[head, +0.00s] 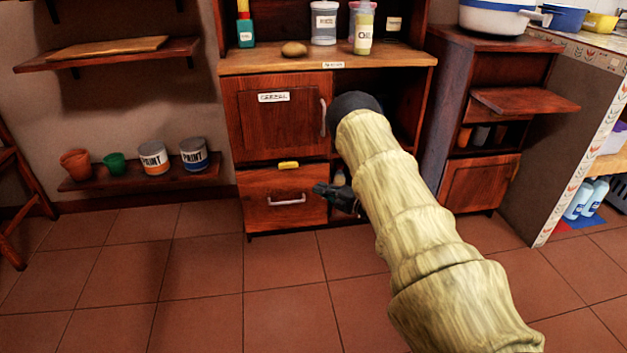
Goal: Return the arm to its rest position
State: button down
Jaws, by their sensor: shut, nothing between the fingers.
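My arm reaches up from the lower right of the head view towards the dark wood cabinet (281,123). My gripper (318,188) shows as a small dark shape left of the arm, in front of the right edge of the lower drawer (262,202). Its fingers point left and look shut, with nothing visible in them. I cannot tell whether it touches the drawer. My arm hides part of the cabinet's open right side.
A potato-like item (293,49) and jars stand on the cabinet top. Paint cans (153,158) and pots sit on a low shelf at left. A side cabinet with a flap (522,103) and a tiled counter (597,50) are at right. The tiled floor in front is clear.

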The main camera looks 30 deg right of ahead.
jog(key=shift+p+v, duration=0.45)
jog(key=shift+v, duration=1.55)
jog(key=shift+f, duration=0.1)
jog(key=s+a+f+m+g+h, duration=0.7)
jog(key=s+a+f+m, duration=0.8)
jog(key=s+a+f, duration=0.5)
jog(key=s+a+r+m+g, duration=0.1)
jog(key=s+a+m+g, duration=0.55)
jog(key=s, duration=0.85)
jog(key=s+a+r+m+g, duration=0.1)
jog(key=s+a+r+g, duration=0.15)
jog(key=s+a, duration=0.9)
notch_tip(320, 180, up, 35)
jog(key=s+d+p, duration=0.2)
jog(key=s+p, duration=0.1)
jog(key=p, duration=3.2)
jog(key=shift+g+y+p, duration=0.3)
jog(key=shift+g, duration=0.1)
